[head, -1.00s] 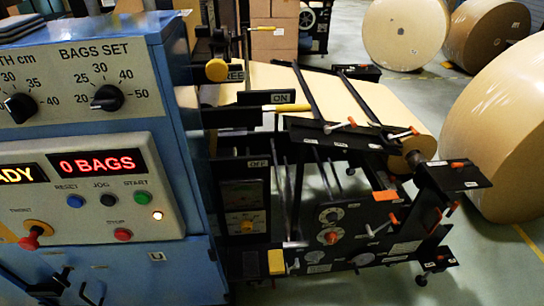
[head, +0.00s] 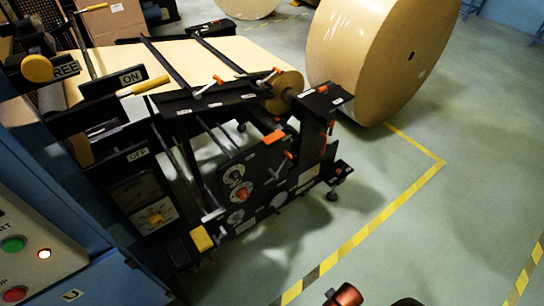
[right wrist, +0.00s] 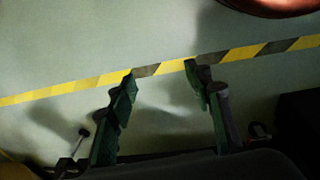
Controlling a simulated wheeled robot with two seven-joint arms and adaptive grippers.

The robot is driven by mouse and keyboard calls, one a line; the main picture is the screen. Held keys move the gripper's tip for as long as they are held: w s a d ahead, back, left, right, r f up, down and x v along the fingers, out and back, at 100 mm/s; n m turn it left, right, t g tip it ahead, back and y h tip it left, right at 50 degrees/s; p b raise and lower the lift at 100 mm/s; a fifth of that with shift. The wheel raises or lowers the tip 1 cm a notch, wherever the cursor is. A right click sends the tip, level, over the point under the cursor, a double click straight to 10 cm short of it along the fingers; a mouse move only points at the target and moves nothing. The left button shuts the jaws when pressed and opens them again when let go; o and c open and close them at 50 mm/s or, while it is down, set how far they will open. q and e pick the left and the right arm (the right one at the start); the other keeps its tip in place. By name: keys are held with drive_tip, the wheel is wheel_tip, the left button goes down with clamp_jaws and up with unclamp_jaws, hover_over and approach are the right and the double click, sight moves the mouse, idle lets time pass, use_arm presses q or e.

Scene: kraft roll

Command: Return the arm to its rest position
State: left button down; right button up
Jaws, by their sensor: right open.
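My right gripper (right wrist: 160,72) shows in the right wrist view with its two dark green fingers spread apart. Nothing is between them, and the floor with a yellow and black tape line shows beyond. In the head view, a small copper-coloured part and a dark part at the bottom edge look like bits of my own arm; the right gripper itself cannot be made out there. My left gripper is in neither view.
The blue machine (head: 95,285) with its black roll stand (head: 245,190) fills the left. A big kraft roll (head: 365,60) stands behind the stand. Yellow tape (head: 400,205) marks the floor. The floor at the right (head: 460,170) is clear.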

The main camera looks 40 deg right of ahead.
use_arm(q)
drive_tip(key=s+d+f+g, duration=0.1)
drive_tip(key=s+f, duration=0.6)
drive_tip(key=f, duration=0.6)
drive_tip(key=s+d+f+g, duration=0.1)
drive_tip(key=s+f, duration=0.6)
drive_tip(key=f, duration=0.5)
use_arm(e)
drive_tip(key=s+a+f+g, duration=0.1)
drive_tip(key=s+f, duration=0.6)
drive_tip(key=f, duration=0.6)
drive_tip(key=s+a+f+g, duration=0.1)
drive_tip(key=s+f, duration=0.6)
drive_tip(key=f, duration=0.5)
use_arm(q)
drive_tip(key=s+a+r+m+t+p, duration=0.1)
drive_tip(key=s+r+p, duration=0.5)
drive_tip(key=p, duration=0.8)
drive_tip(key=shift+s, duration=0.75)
use_arm(e)
drive_tip(key=s+d+r+n+t, duration=0.1)
drive_tip(key=s+r, duration=0.5)
drive_tip(key=s, duration=0.1)
drive_tip(key=shift+s, duration=0.25)
